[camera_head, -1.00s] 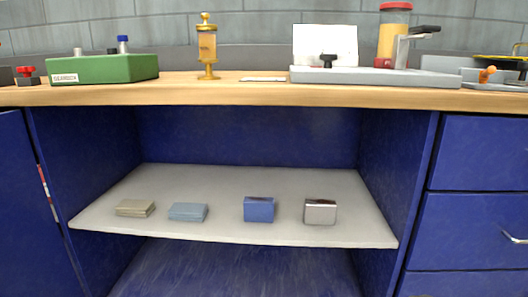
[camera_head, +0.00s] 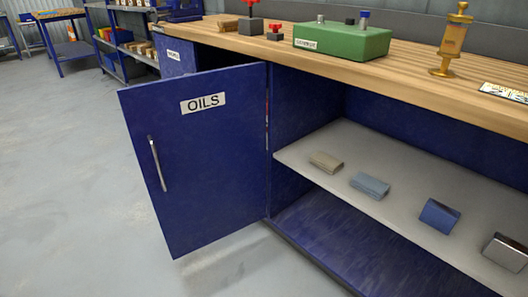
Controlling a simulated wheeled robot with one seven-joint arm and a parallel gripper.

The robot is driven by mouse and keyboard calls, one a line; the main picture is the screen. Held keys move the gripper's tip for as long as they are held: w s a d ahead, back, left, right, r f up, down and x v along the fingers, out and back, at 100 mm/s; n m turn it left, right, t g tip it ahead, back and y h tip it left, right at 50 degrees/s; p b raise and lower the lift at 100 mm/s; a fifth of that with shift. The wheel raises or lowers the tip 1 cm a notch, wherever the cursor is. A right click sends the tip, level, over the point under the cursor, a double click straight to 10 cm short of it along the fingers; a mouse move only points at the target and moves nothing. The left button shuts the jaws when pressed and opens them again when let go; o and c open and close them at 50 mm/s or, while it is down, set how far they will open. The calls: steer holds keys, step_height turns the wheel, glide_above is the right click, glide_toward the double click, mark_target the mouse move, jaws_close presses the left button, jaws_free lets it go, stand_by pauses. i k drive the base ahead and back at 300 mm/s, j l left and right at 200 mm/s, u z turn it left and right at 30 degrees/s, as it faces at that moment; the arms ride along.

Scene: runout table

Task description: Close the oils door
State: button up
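The oils door (camera_head: 205,165) is a blue cabinet door with a white label reading OILS (camera_head: 203,103). It stands open, swung out to the left of the cabinet opening, with its hinge side by the red and white strip near the cabinet's left edge. A vertical metal handle (camera_head: 156,163) sits near the door's free left edge. The open cabinet shows a grey shelf (camera_head: 380,175) and a blue floor below it. My gripper is not in the head view.
Small blocks or folded cloths lie on the shelf, including a blue box (camera_head: 440,215). The wooden benchtop (camera_head: 400,88) holds a green box (camera_head: 342,40) and a brass oiler (camera_head: 452,42). The grey floor (camera_head: 70,190) left of the door is clear. Shelving stands far back left.

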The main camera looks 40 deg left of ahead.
mark_target(199, 140)
steer(key=u, duration=2.1)
